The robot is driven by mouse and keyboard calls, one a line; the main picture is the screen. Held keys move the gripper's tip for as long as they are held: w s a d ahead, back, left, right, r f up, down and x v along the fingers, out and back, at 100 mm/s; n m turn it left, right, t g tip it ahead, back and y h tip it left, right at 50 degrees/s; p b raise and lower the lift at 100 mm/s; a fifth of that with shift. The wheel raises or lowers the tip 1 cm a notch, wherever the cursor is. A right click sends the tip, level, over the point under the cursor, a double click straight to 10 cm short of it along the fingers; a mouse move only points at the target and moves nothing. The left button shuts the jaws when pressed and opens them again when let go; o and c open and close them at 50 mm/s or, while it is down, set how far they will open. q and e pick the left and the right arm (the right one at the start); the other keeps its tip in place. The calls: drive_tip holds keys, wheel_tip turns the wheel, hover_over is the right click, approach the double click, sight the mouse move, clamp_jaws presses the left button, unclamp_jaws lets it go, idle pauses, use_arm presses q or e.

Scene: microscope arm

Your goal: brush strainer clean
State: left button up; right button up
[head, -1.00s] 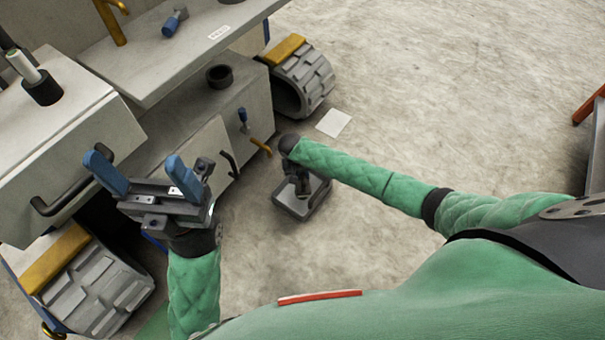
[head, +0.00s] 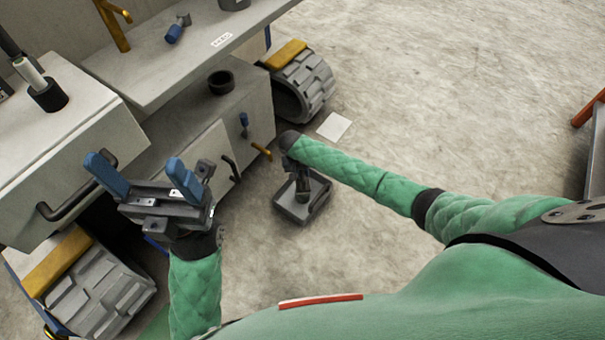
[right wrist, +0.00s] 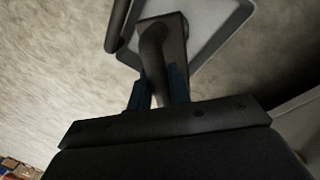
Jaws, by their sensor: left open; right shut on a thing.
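My left gripper (head: 135,180) is at the left of the head view, its two blue fingers spread wide with nothing between them, in front of the cart's drawer front. My right arm reaches from the right to a spot above the floor. In the right wrist view my right gripper (right wrist: 160,88) has its blue fingers closed on a dark handle (right wrist: 160,50). A grey, shallow, rimmed square piece (head: 291,205) shows beyond the handle; I cannot tell whether they are joined. I cannot make out for sure which thing is the brush or the strainer.
A tracked grey cart (head: 215,125) fills the left side. On it are a black cup (head: 221,82), a white and black cylinder (head: 47,95) and a blue-grey piece (head: 177,30). A white sheet (head: 334,126) lies on the floor, which is open beyond.

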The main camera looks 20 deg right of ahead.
sight(302, 178)
idle(0.3)
drive_tip(key=shift+s+a+p, duration=0.2)
drive_tip(key=shift+s+p, duration=0.85)
drive_tip(key=shift+p, duration=0.4)
drive_tip(key=shift+s+f+p, duration=0.1)
drive_tip(key=shift+s+p, duration=0.35)
drive_tip(key=shift+w, duration=0.15)
drive_tip(key=shift+w+d, duration=0.2)
drive_tip(key=shift+w, duration=1.15)
drive_tip(key=shift+s+p, duration=0.1)
drive_tip(key=shift+p, duration=0.35)
drive_tip(key=shift+s+r+p, duration=0.2)
drive_tip(key=shift+s+p, duration=0.05)
drive_tip(key=shift+p, duration=0.1)
drive_tip(key=shift+s+a+f+p, duration=0.1)
drive_tip(key=shift+s+a+p, duration=0.05)
drive_tip(key=shift+s+p, duration=0.45)
drive_tip(key=shift+s+a+f+p, duration=0.1)
drive_tip(key=shift+s+a+p, duration=0.05)
drive_tip(key=shift+s+p, duration=0.45)
